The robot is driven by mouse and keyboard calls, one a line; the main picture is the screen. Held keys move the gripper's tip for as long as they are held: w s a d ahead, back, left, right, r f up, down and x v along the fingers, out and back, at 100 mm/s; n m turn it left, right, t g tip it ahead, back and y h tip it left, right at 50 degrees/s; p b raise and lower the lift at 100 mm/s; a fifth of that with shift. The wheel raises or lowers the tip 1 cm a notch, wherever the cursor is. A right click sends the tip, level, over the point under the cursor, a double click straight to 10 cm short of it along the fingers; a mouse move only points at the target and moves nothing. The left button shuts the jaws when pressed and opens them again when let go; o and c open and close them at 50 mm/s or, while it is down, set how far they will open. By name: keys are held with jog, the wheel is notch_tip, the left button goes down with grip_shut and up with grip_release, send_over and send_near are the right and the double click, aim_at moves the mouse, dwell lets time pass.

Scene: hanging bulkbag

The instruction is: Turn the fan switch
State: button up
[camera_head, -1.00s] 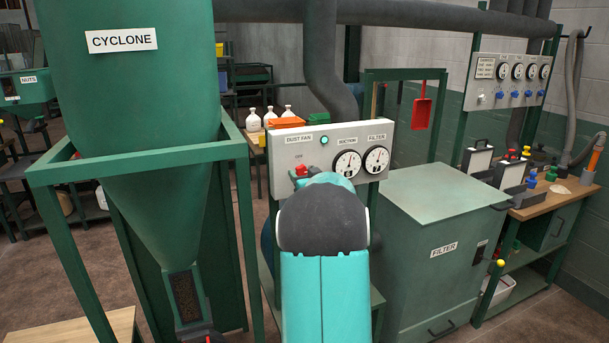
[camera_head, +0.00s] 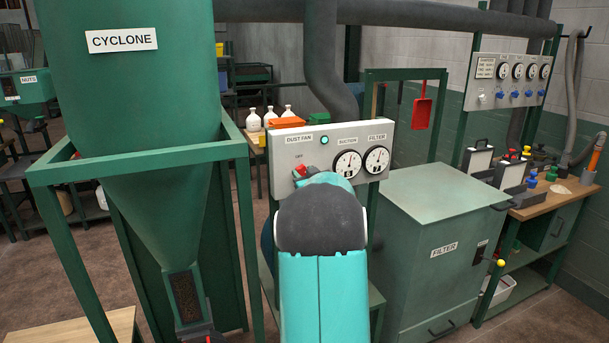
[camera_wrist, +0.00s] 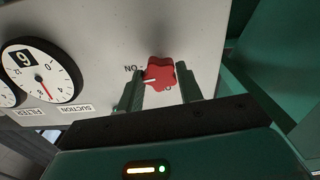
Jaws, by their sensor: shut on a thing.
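The fan switch is a red lobed knob (camera_wrist: 160,75) on the grey DUST FAN panel (camera_wrist: 104,45). In the wrist view my gripper (camera_wrist: 159,88) has one finger on each side of the knob and is shut on it. The knob's white pointer line points left, close to the upside-down ON label. A second label below the knob is mostly hidden. In the head view the red knob (camera_head: 299,171) shows just past my wrist, below the OFF label. The panel (camera_head: 285,150) carries a lit green lamp (camera_head: 324,140). My arm hides the fingers there.
SUCTION (camera_head: 347,163) and FILTER (camera_head: 377,159) gauges sit right of the knob. The green cyclone (camera_head: 130,80) and its frame stand left. The green filter box (camera_head: 440,240) stands right. A grey duct (camera_head: 325,70) comes down behind the panel.

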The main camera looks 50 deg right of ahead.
jog(key=n, duration=0.8)
jog(key=shift+n, duration=0.3)
jog(key=n, duration=0.4)
jog(key=shift+a+f+n, duration=0.1)
jog(key=shift+n, duration=1.8)
jog(key=o, duration=1)
jog(key=v, duration=1.3)
jog(key=shift+s+a, duration=0.15)
jog(key=shift+s, duration=0.2)
